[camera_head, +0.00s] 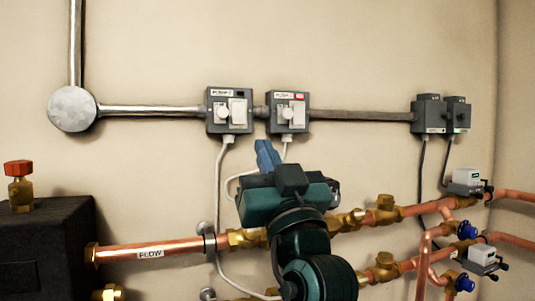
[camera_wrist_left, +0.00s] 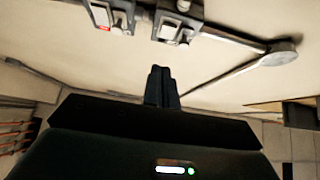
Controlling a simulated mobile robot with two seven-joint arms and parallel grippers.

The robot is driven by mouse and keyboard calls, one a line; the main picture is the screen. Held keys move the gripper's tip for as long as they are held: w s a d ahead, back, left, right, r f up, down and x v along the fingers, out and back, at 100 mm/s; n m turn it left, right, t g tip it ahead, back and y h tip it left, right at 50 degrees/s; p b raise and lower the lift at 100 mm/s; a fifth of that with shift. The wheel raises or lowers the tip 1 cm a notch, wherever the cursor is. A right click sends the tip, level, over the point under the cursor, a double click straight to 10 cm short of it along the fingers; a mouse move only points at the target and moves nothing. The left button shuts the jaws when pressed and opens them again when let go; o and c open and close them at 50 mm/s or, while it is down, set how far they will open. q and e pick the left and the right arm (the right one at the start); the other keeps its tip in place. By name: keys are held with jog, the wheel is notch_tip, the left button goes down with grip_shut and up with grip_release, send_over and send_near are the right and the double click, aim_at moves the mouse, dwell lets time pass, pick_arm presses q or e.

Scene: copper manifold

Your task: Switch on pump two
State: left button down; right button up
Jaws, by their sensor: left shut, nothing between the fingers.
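Two grey switch boxes are mounted on the wall in the head view. The left box (camera_head: 230,110) has a round white knob, a white rocker and a dark indicator window. The right box (camera_head: 288,111) has a similar knob and rocker, with a red indicator. Their label numbers are too small to read surely. My left gripper (camera_head: 267,152) is shut and empty, just below the boxes, apart from them. In the left wrist view, the shut fingers (camera_wrist_left: 161,86) point toward the wall. The red-marked box (camera_wrist_left: 112,18) and the other box (camera_wrist_left: 178,22) show upside down there. My right gripper is out of view.
A conduit (camera_head: 150,111) runs from a round junction box (camera_head: 73,109) to the switch boxes. Two smaller grey boxes (camera_head: 428,114) sit further right. White cables hang below the switches. Copper pipes (camera_head: 185,246) with brass valves cross below, behind my arm. A dark unit (camera_head: 48,250) stands at left.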

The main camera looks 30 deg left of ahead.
aim_at(244, 118)
pick_arm(q)
jog(key=p+x, duration=0.1)
jog(key=x, duration=0.2)
jog(key=f+x, duration=0.1)
jog(key=x, duration=0.1)
jog(key=w+a+p+x, duration=0.1)
jog(key=x, duration=0.2)
jog(key=shift+w+a+f+p, duration=0.1)
jog(key=shift+a+f+p, duration=0.1)
jog(key=shift+p, duration=0.1)
jog(key=shift+w+a+f, duration=0.1)
jog(key=shift+w+a, duration=0.15)
jog(key=shift+a, duration=0.05)
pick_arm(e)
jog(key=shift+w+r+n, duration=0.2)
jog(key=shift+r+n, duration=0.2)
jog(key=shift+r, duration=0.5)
